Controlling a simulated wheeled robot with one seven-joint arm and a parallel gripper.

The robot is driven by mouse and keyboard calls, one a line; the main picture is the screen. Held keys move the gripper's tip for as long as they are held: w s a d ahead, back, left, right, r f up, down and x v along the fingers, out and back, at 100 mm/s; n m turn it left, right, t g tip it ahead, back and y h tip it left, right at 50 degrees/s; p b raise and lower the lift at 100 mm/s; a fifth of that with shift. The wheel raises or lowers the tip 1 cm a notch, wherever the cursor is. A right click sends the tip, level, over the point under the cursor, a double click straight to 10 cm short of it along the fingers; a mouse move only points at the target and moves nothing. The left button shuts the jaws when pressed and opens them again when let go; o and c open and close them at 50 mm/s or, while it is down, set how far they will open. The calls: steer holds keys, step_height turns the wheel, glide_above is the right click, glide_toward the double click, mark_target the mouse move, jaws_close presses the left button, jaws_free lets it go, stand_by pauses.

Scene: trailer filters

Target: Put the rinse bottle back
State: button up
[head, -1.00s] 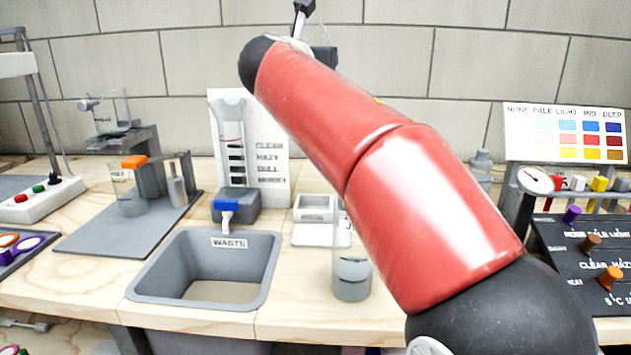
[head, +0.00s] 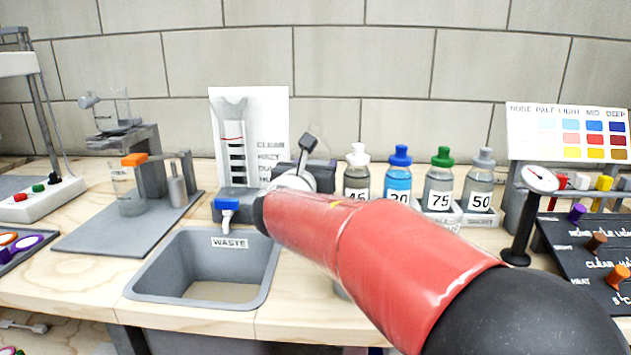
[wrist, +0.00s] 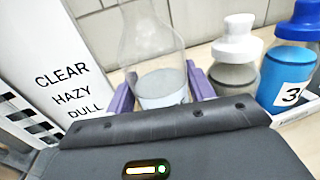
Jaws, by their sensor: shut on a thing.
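My gripper (wrist: 159,84) shows in the wrist view with its purple fingers on both sides of a clear bottle (wrist: 150,40). The bottle has a tapering neck, greyish liquid low inside and a pale patch like a label. It looks about upright; its top is cut off and its base is hidden by the gripper body. I cannot read any name on it. In the head view the dark gripper body (head: 318,172) is just right of the white CLEAR/HAZY board (head: 268,115); the fingers and the held bottle are hidden there.
Several capped bottles stand close on the right: white-capped (head: 357,170), blue-capped (head: 398,178), green-capped (head: 438,180) and grey-capped (head: 480,180). The grey waste basin (head: 150,285) is at front left. My arm hides the front middle of the bench.

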steer(key=shift+f, duration=1.35)
steer(key=shift+f, duration=0.1)
steer(key=o, duration=1.2)
steer(key=shift+r, duration=0.2)
steer(key=b+v, duration=0.1)
steer(key=v, duration=1.1)
steer(key=shift+f, duration=0.1)
